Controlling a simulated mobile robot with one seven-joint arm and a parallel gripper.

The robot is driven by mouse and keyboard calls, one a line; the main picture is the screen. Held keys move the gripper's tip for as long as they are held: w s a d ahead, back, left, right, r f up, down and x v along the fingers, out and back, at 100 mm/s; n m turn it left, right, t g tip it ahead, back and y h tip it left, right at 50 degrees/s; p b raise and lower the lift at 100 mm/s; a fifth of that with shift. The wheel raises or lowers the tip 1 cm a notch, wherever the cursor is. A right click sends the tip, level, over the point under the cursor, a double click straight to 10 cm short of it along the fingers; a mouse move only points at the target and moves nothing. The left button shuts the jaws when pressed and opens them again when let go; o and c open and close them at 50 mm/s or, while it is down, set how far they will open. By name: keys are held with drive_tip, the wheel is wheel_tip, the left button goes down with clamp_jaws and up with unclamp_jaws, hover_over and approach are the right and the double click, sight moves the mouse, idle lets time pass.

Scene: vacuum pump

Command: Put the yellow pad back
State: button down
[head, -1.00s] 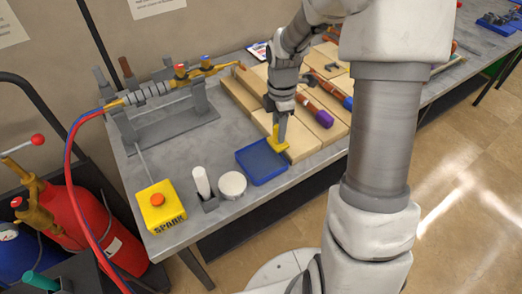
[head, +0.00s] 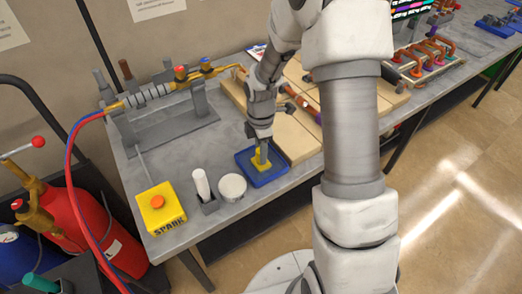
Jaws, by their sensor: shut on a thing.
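The yellow pad (head: 264,164) is small and sits between the fingers of my gripper (head: 262,153). My gripper points down and is shut on the pad. The pad is over the blue tray (head: 246,173), within its rim as seen from above. I cannot tell whether the pad touches the tray floor. The tray lies on the grey bench, and my gripper hides part of its back edge.
A white round lid (head: 232,187), a white cylinder in a holder (head: 202,187) and a yellow spark box (head: 160,207) stand left of the tray. Wooden boards (head: 297,135) lie close on the right. A clamped pipe rig (head: 160,100) stands at the back left.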

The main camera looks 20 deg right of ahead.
drive_tip(key=c, duration=0.5)
unclamp_jaws()
drive_tip(key=shift+f, duration=0.1)
